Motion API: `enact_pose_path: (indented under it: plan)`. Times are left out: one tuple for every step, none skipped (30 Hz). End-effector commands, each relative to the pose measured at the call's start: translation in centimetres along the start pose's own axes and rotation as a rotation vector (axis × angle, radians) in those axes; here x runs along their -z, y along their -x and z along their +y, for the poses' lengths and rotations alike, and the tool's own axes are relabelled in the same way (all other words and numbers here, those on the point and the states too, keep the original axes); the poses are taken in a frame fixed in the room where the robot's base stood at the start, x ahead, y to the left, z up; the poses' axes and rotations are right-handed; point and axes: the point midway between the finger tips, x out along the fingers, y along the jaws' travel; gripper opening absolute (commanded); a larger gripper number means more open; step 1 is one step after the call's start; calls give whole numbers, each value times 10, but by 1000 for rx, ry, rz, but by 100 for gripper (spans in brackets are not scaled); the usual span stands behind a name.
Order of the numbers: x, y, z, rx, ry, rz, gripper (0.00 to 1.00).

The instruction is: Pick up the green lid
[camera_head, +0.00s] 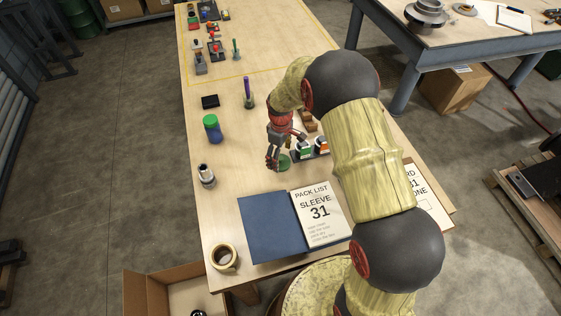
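A round green piece (284,163), which looks like the green lid, is on the wooden table near the middle. My gripper (275,162) points down right beside it, at its left edge, and partly covers it. The fingers look small and dark, and I cannot tell whether they are open or shut, or whether they touch the green piece. A blue jar with a green top (212,128) stands upright to the left of the gripper, clear of it.
A purple-topped post (247,93) and black block (210,101) stand farther back. My arm hides the table's right side.

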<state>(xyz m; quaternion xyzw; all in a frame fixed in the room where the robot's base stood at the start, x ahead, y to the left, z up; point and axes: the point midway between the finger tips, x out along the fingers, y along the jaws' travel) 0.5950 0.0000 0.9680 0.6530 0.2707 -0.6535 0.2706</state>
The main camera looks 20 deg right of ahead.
Motion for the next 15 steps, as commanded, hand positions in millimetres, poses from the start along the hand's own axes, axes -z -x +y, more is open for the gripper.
enact_pose_path:
  plan:
    - [0,-8,0,1,0,-1,79]
    - [0,-12,0,1,0,-1,79]
    - [0,-16,0,1,0,-1,79]
    - [0,-18,0,1,0,-1,79]
    - [0,-19,0,0,0,0,79]
    - [1,-19,0,-1,0,1,79]
    - [1,-19,0,-1,0,1,79]
    - [1,-19,0,-1,0,1,79]
    - [1,-19,0,-1,0,1,79]
    - [1,-19,0,-1,0,1,79]
    - [1,-19,0,-1,0,1,78]
    - [1,-19,0,-1,0,1,76]
    - [1,-19,0,-1,0,1,74]
    - [1,-19,0,-1,0,1,72]
    - [1,-19,0,0,0,0,70]
